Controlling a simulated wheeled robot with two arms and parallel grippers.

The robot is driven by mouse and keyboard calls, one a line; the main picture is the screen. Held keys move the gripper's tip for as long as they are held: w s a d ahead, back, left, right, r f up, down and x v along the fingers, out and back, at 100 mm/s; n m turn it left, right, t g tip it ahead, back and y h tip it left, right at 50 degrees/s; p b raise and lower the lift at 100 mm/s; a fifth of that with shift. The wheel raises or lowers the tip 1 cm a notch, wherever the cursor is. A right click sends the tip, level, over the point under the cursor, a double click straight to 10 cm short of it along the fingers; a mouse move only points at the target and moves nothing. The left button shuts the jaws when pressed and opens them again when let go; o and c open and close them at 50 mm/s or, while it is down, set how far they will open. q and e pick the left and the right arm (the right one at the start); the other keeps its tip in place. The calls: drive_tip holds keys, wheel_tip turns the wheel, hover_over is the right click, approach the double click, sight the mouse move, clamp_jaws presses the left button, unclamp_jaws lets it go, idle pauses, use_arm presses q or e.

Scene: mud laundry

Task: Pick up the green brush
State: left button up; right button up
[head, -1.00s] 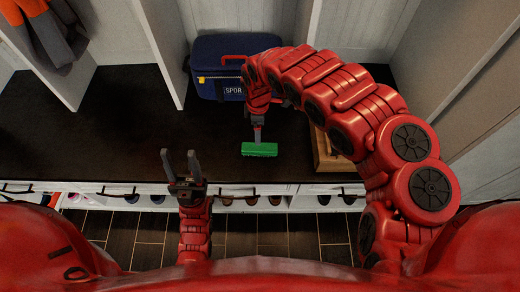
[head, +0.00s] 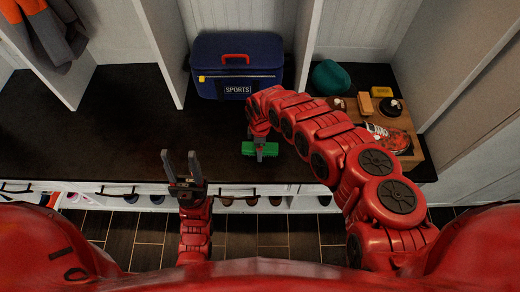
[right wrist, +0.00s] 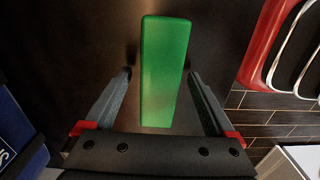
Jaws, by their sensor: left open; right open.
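The green brush (head: 274,149) lies on the dark bench top, near its front edge. In the right wrist view its green block (right wrist: 163,70) lies lengthwise between the two fingers, with a dark gap on each side. My right gripper (head: 260,150) is at the brush, seen from above in the head view and partly hidden by its own wrist. It is open, with fingers (right wrist: 160,85) straddling the near part of the brush without visible contact. My left gripper (head: 181,163) is open and empty, pointing up in front of the bench edge, left of the brush.
A blue sports bag (head: 237,62) stands behind the brush. The bench (head: 110,125) is clear at left.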

clamp_jaws()
idle(0.4)
drive_tip(key=shift+r, duration=0.15)
